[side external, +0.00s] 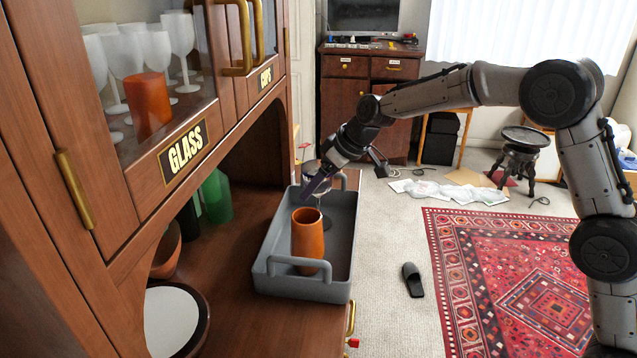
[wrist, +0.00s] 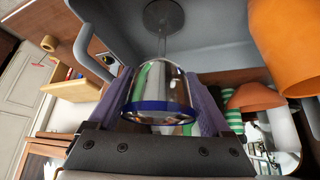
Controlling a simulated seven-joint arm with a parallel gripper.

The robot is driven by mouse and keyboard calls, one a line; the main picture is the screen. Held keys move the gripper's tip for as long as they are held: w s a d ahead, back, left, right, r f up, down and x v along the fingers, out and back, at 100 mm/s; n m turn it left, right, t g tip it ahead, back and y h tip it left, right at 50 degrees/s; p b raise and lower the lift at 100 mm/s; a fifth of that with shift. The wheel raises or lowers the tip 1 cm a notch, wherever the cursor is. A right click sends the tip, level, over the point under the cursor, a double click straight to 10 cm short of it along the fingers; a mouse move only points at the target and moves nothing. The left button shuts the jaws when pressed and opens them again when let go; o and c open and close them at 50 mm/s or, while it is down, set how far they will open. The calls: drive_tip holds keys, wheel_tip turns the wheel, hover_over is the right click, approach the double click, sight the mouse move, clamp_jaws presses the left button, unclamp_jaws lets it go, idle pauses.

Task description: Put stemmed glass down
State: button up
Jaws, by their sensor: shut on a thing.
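The clear stemmed glass (wrist: 162,92), with a blue band at its rim, is between the two purple fingers of my gripper (wrist: 160,84) in the wrist view. My gripper is shut on its bowl, and the stem and round foot point away from the wrist camera. In the side view my gripper (side external: 316,184) is low at the far part of the grey tray (side external: 338,284). The glass is partly hidden there by the gripper and hard to make out. Whether its foot touches the tray floor I cannot tell.
An orange tumbler (side external: 308,240) stands in the tray, close to the glass; it also shows in the wrist view (wrist: 288,45). The tray has raised handles (side external: 300,266). A wooden cabinet (side external: 185,150) labelled GLASS rises at left, with green bottles (side external: 215,197) beneath.

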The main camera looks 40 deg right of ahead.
drive_tip(key=shift+f, duration=0.1)
drive_tip(key=o, duration=1.3)
drive_tip(key=v, duration=1.2)
drive_tip(key=shift+s, duration=0.15)
drive_tip(key=s+d+f+m+h, duration=0.1)
drive_tip(key=s, duration=1)
drive_tip(key=s+d+f+m, duration=0.2)
drive_tip(key=s, duration=1)
drive_tip(key=s+d+f+m+h, duration=0.1)
drive_tip(key=s+d+f, duration=0.1)
drive_tip(key=s, duration=1)
drive_tip(key=shift+s+d+m+h, duration=0.1)
drive_tip(key=shift+s+m+h, duration=0.1)
drive_tip(key=shift+m+h, duration=0.1)
